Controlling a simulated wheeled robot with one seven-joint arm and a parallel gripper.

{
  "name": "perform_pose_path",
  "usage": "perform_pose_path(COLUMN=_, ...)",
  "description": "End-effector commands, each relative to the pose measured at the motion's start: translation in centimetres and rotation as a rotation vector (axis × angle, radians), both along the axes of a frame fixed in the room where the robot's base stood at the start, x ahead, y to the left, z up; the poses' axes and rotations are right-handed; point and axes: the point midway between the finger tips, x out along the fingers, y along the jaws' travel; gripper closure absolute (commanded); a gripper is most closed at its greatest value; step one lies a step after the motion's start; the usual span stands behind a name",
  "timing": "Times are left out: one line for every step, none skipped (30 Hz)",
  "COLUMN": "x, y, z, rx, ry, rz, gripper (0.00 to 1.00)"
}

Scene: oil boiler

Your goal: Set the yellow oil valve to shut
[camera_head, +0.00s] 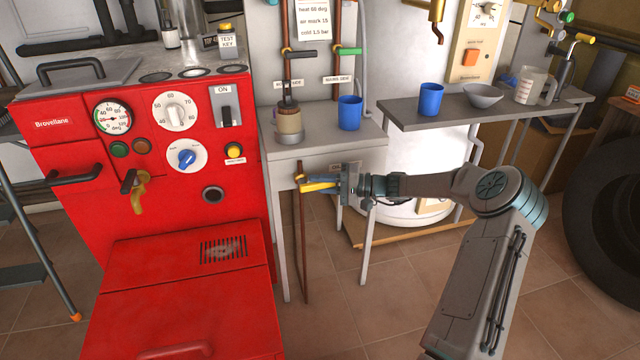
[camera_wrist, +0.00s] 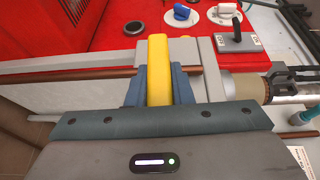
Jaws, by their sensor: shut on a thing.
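The yellow oil valve lever (camera_head: 316,186) sits on a thin vertical copper pipe (camera_head: 303,240) below the grey side table, right of the red boiler. The lever lies roughly level, across the pipe, and points right toward my arm. My gripper (camera_head: 335,184) is at the lever's free end. In the wrist view the yellow lever (camera_wrist: 158,55) stands between the two blue-grey fingers (camera_wrist: 159,88), which are closed on its sides. The copper pipe (camera_wrist: 100,74) runs across that view, square to the lever. The lever's lower end is hidden between the fingers.
The red boiler (camera_head: 190,285) stands close on the left. The grey side table (camera_head: 340,140), with a blue cup (camera_head: 350,113) and a jar (camera_head: 289,124), is just above my gripper. Its front leg (camera_head: 366,245) stands near my wrist. The floor in front is clear.

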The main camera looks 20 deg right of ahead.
Motion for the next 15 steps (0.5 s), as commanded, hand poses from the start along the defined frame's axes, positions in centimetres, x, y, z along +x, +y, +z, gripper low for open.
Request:
perform_pose_path(x=-0.04, y=-0.05, z=-0.21, rx=0.015, ry=0.001, rz=0.000, gripper=1.00)
perform_pose_path(x=-0.04, y=-0.05, z=-0.24, rx=0.022, ry=0.002, rz=0.000, gripper=1.00)
perform_pose_path(x=-0.05, y=-0.05, z=-0.28, rx=0.031, ry=0.002, rz=0.001, gripper=1.00)
perform_pose_path(x=-0.05, y=-0.03, z=-0.31, rx=0.038, ry=0.002, rz=0.001, gripper=1.00)
perform_pose_path(x=-0.05, y=-0.03, z=-0.32, rx=0.042, ry=0.002, rz=0.001, gripper=1.00)
perform_pose_path(x=-0.06, y=-0.03, z=-0.34, rx=0.047, ry=0.002, rz=0.001, gripper=1.00)
perform_pose_path(x=-0.06, y=-0.03, z=-0.34, rx=0.051, ry=0.002, rz=0.001, gripper=1.00)
perform_pose_path(x=-0.06, y=-0.03, z=-0.34, rx=0.053, ry=0.002, rz=0.001, gripper=1.00)
perform_pose_path(x=-0.06, y=-0.03, z=-0.35, rx=0.055, ry=0.002, rz=0.001, gripper=1.00)
perform_pose_path(x=-0.06, y=-0.03, z=-0.34, rx=0.056, ry=0.002, rz=0.001, gripper=1.00)
perform_pose_path(x=-0.06, y=-0.02, z=-0.34, rx=0.057, ry=0.002, rz=0.001, gripper=1.00)
perform_pose_path(x=-0.07, y=-0.02, z=-0.34, rx=0.057, ry=0.002, rz=0.001, gripper=1.00)
perform_pose_path(x=-0.07, y=-0.02, z=-0.34, rx=0.057, ry=0.002, rz=0.002, gripper=1.00)
perform_pose_path(x=-0.07, y=-0.02, z=-0.34, rx=0.057, ry=0.002, rz=0.002, gripper=1.00)
perform_pose_path(x=-0.06, y=-0.01, z=-0.34, rx=0.057, ry=0.002, rz=0.002, gripper=1.00)
